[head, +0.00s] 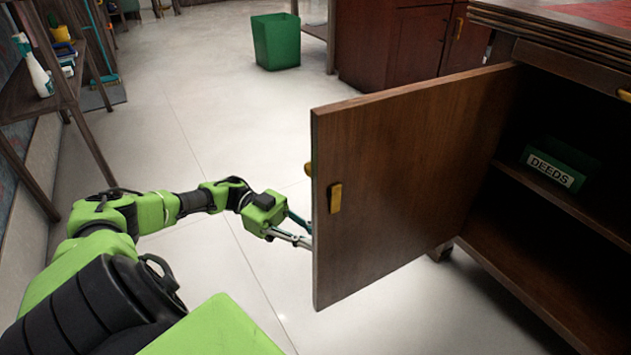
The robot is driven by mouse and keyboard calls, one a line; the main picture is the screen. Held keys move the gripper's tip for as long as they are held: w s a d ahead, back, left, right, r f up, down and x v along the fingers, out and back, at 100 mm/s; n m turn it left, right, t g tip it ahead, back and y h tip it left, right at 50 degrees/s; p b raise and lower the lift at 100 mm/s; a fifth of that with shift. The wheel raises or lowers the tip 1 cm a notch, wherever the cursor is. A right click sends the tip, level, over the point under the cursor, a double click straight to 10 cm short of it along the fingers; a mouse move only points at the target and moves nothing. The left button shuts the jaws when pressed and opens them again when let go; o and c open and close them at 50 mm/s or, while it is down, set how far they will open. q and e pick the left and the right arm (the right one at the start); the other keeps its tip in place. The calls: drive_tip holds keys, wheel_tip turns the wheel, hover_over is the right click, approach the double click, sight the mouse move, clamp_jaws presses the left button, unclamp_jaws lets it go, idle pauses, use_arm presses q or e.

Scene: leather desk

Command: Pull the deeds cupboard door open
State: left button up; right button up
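The deeds cupboard door (405,175) is dark wood and stands swung wide open, its free edge toward the left. A small brass fitting (335,197) sits on its inner face, and part of a brass handle (308,168) shows past the free edge on the outer side. My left gripper (303,236) is at the door's free edge, below that handle and apart from it. Its fingertips are hidden behind the door, so I cannot tell whether they touch it or are closed. My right gripper is not in view.
Inside the open cupboard, a green box labelled DEEDS (556,165) stands on the upper shelf (570,203). A green bin (276,42) stands on the floor at the back. A shelf rack (38,100) is at the left. The pale floor left of the door is clear.

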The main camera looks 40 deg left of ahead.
use_arm(q)
drive_tip(key=s+a, duration=0.1)
drive_tip(key=a, duration=0.6)
drive_tip(key=shift+a, duration=0.2)
drive_tip(key=shift+s+f, duration=0.1)
drive_tip(key=shift+s, duration=0.05)
idle(0.5)
